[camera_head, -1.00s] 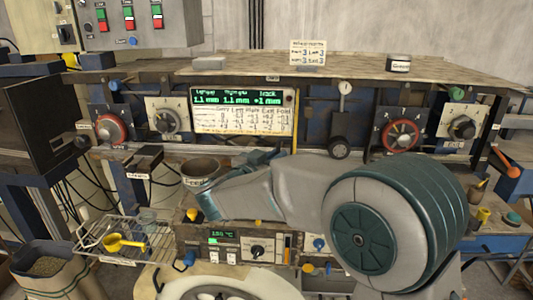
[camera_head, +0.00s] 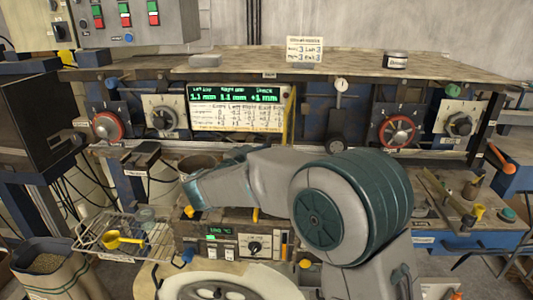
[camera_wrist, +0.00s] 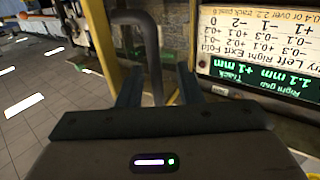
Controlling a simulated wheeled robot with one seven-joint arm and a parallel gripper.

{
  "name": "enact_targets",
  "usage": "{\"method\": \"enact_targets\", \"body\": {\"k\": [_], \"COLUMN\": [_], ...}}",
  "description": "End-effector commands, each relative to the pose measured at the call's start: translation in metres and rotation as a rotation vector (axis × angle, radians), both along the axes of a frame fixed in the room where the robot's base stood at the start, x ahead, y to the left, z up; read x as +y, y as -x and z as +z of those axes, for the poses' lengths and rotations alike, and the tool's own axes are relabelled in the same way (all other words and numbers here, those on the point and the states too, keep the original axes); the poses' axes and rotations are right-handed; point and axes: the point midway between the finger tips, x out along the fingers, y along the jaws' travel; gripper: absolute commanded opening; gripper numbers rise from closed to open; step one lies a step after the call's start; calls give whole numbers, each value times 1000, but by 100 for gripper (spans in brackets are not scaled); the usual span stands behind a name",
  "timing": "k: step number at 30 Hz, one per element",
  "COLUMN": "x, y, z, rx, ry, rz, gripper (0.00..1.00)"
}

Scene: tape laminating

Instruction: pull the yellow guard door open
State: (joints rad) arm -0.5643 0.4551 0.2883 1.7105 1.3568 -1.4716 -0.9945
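The yellow guard door shows in the wrist view as yellow frame bars (camera_wrist: 104,42), with a dark grey bent-bar handle (camera_wrist: 151,48) beside them. In the head view only a thin yellow upright edge (camera_head: 288,118) shows, just right of the green readout panel. My gripper (camera_wrist: 158,88) is open in the wrist view, one finger on each side of the handle bar. The bar lies nearer the left finger, and a gap shows on the right; I cannot tell whether it touches. In the head view my arm hides the gripper and most of the door.
The readout panel (camera_head: 238,108) stands close to the door edge. A wire rack (camera_head: 120,238) with a yellow scoop is at lower left. Grey floor (camera_wrist: 40,115) shows open in the wrist view.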

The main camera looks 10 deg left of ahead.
Motion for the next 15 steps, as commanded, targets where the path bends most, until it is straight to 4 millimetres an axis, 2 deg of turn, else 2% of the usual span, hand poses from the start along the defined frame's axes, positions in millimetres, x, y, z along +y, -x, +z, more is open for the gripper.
{"method": "enact_targets", "body": {"k": [8, 11, 15], "x": [8, 16, 32], "y": [8, 19, 46], "z": [0, -2, -2], "rx": [-2, -1, -2], "ry": [-3, -3, -3], "rz": [9, 13, 14], "gripper": [33, 33, 33]}}
